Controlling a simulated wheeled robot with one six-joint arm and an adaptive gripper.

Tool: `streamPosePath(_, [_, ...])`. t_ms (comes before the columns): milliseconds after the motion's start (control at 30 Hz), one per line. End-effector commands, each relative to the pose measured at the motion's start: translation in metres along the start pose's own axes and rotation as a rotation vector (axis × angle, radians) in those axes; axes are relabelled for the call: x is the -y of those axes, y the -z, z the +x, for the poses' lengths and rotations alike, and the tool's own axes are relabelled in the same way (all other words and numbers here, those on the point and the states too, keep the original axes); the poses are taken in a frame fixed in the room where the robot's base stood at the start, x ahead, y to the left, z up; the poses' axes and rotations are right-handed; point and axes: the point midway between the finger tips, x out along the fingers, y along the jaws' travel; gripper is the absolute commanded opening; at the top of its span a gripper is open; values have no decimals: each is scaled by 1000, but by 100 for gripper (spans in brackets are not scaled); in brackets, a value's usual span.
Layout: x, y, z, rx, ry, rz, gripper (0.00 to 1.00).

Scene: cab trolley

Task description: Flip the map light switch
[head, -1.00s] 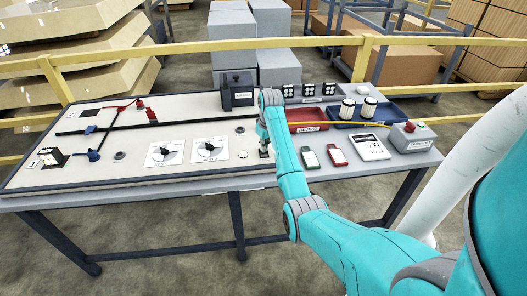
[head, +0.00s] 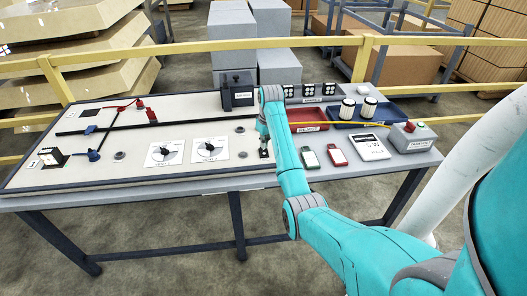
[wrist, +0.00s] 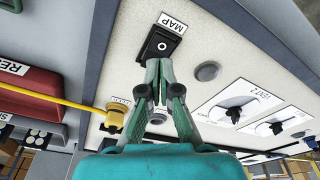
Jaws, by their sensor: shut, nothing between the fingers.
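The map light switch (wrist: 160,46) is a black rocker in a black rectangular housing, with a white MAP label (wrist: 174,22) beside it. It is mounted on the pale panel (wrist: 215,60). My gripper (wrist: 159,68) is shut and empty, with its fingertips at the near edge of the switch housing in the wrist view. I cannot tell whether they touch it. In the head view my gripper (head: 264,152) is low over the right end of the panel, and the switch is hard to make out there.
Two dials (head: 210,148) sit left of my gripper, with a round grey button (head: 242,155) between. A yellow plug (wrist: 115,116) with a cord is near my fingers.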

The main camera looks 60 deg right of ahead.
Motion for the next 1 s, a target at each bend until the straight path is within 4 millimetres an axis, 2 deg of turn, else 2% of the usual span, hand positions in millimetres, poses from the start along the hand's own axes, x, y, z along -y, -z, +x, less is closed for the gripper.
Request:
streamPosePath(600, [0, 6, -41, 0, 0, 0, 0])
streamPosePath(1000, [0, 7, -45, 1, 0, 0, 0])
